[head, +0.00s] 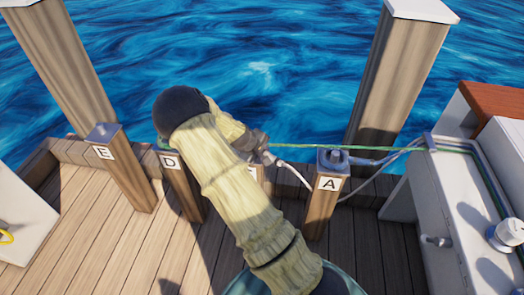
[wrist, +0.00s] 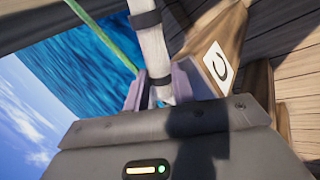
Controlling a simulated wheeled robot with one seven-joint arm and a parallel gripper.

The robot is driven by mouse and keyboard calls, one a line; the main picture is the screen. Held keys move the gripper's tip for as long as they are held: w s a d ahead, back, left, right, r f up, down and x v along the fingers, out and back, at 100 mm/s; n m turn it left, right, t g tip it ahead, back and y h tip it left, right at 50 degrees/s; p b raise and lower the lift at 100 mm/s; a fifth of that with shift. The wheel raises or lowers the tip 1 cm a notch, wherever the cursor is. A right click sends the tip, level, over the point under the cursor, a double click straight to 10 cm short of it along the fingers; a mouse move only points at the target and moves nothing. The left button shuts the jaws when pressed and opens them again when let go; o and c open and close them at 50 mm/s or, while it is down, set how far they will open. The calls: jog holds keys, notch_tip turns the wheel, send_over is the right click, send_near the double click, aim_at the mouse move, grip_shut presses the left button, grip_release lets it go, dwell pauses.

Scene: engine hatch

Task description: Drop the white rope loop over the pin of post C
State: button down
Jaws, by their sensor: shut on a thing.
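My gripper (head: 264,150) is shut on the white rope (head: 290,170), beyond my arm in the head view. In the wrist view the rope (wrist: 150,45), with a dark band around it, runs into the jaws (wrist: 157,92). From my gripper the rope sags toward post A (head: 320,205), seems to pass behind it, and rises to the boat. Post C (wrist: 222,62) shows its letter right beside the jaws in the wrist view. In the head view, a post (head: 253,172) beside my arm is mostly hidden, its letter unreadable. Post C's pin and the loop's opening are not clearly visible.
Posts D (head: 185,190) and E (head: 125,170) stand to the left. A taut green rope (head: 300,147) runs from near D, past my gripper and A's top, to the white boat (head: 440,205) at right. Two tall pilings (head: 398,75) rise behind the dock edge.

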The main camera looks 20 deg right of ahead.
jog(key=shift+f, duration=0.55)
jog(key=shift+f, duration=0.3)
dwell(0.3)
